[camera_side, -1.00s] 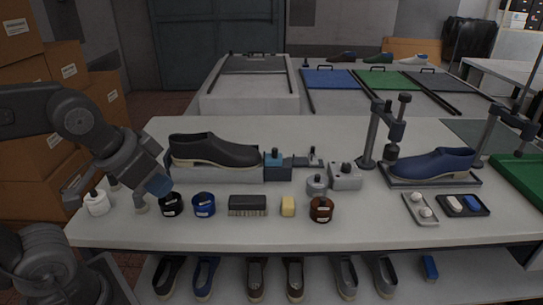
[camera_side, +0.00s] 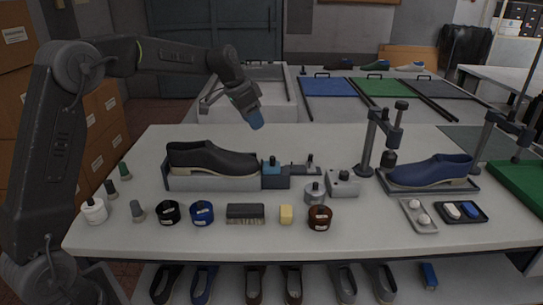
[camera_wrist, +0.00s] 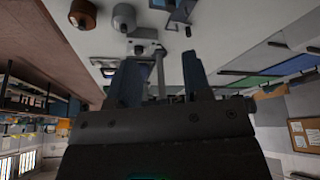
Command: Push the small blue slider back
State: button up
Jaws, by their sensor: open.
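A small blue slider (camera_side: 271,168) with a dark knob sits on a dark blue-grey block just right of the black shoe (camera_side: 212,160), near the middle of the table. My gripper (camera_side: 256,121) is in the air behind and above the slider, slightly to its left, pointing down and to the right. It is apart from everything. In the wrist view my gripper (camera_wrist: 160,78) shows two separated fingers with nothing held between them. A bluish block shows at the top edge of the wrist view, cut off, and I cannot tell the slider on it.
A grey box (camera_side: 343,185) with a knob and a round grey can (camera_side: 315,193) stand right of the slider. A dark press stand (camera_side: 368,150) rises at right. The table behind the shoe is clear.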

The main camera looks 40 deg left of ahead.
aim_at(272, 157)
jog(key=x, duration=0.5)
jog(key=a+x, duration=0.1)
jog(key=x, duration=0.4)
jog(key=w+x, duration=0.1)
jog(key=x, duration=0.4)
jog(key=shift+w+a+f, duration=0.2)
jog(key=shift+f, duration=0.05)
grip_shut()
